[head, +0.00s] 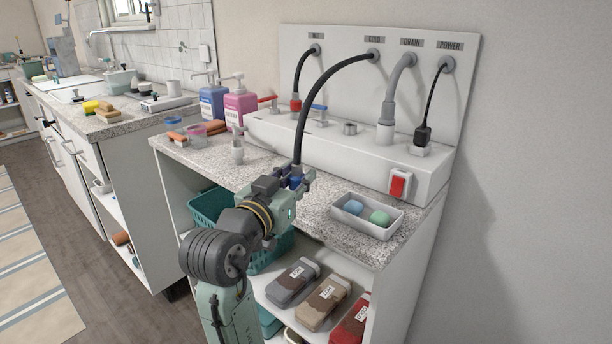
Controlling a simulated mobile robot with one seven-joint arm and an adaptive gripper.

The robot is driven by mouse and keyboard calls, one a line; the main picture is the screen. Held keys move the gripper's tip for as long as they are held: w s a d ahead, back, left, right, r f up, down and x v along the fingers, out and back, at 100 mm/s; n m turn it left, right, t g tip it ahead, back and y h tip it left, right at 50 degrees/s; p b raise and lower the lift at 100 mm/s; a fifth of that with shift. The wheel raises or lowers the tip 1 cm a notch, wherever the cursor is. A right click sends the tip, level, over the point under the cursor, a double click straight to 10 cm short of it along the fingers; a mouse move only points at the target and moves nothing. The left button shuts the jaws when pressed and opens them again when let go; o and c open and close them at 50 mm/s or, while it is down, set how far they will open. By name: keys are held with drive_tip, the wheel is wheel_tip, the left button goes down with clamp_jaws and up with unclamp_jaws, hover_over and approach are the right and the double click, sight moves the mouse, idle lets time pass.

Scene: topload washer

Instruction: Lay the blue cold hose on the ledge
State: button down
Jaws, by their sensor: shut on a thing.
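The cold hose (331,80) is black and arches from the port under the COLD label down to the left. Its blue end (296,182) is at my gripper (298,181), which is shut on it above the front part of the speckled counter (262,168). The fingers partly hide the blue end, and I cannot tell whether it touches the counter. A long white raised ledge (335,150) runs along the back of the counter below the panel. A blue-handled valve (318,110) stands on it, with no hose seen on it.
A red-ended hose (296,100), a grey drain hose (388,105) and a black power cord (425,125) rise from the ledge. A red switch (398,185) is at its right end. A tray with soaps (366,216) is right of my gripper; bottles (240,105) stand left.

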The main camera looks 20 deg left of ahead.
drive_tip(key=w, duration=0.3)
drive_tip(key=w+p, duration=0.1)
drive_tip(key=w, duration=0.2)
drive_tip(key=w+f, duration=0.1)
drive_tip(key=w, duration=0.2)
drive_tip(key=shift+w, duration=0.25)
drive_tip(key=shift+f+p, duration=0.4)
drive_tip(key=shift+f, duration=1.3)
drive_tip(key=shift+f, duration=0.2)
drive_tip(key=c, duration=1.3)
unclamp_jaws()
